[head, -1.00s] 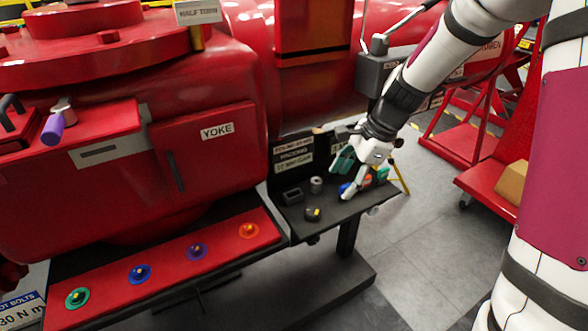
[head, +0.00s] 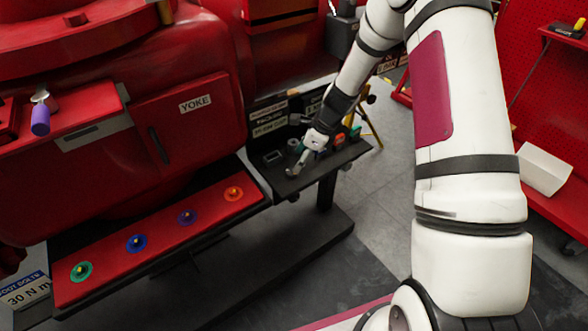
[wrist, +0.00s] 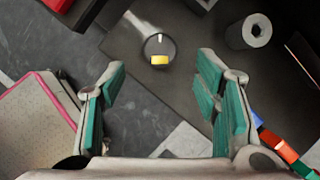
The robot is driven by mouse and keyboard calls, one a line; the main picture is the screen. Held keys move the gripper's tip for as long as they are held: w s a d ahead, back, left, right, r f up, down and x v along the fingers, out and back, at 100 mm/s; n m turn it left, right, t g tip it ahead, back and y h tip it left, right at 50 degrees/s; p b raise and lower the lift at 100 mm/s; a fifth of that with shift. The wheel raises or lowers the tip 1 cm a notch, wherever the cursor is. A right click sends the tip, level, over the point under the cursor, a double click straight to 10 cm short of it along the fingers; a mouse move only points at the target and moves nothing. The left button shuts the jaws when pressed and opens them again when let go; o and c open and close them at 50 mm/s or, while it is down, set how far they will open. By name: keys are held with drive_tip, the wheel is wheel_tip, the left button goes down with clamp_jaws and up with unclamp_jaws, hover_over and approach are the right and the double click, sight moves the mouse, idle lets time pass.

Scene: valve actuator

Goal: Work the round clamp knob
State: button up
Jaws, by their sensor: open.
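The round clamp knob (wrist: 155,44) is a small dark disc with a white mark and a yellow block. In the wrist view it stands on the dark shelf, beyond my fingertips and between their lines. My gripper (wrist: 162,76) is open, with its teal-padded fingers wide apart and nothing between them. In the head view my gripper (head: 303,161) is low over the shelf (head: 309,177), pointing down. There I cannot make out the knob; my gripper seems to hide it.
A grey hollow cylinder (wrist: 248,34) stands right of the knob. Blue, red and green pieces (wrist: 283,146) lie near my right finger. A dark square block (head: 273,157) is at the shelf's back left. The red panel (head: 160,258) carries several coloured knobs.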

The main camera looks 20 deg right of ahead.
sight(292, 174)
drive_tip(key=x, duration=0.5)
drive_tip(key=shift+w+a+f+b, duration=0.1)
drive_tip(key=shift+a+f+b, duration=0.05)
drive_tip(key=shift+f+b, duration=0.25)
drive_tip(key=c, duration=1.1)
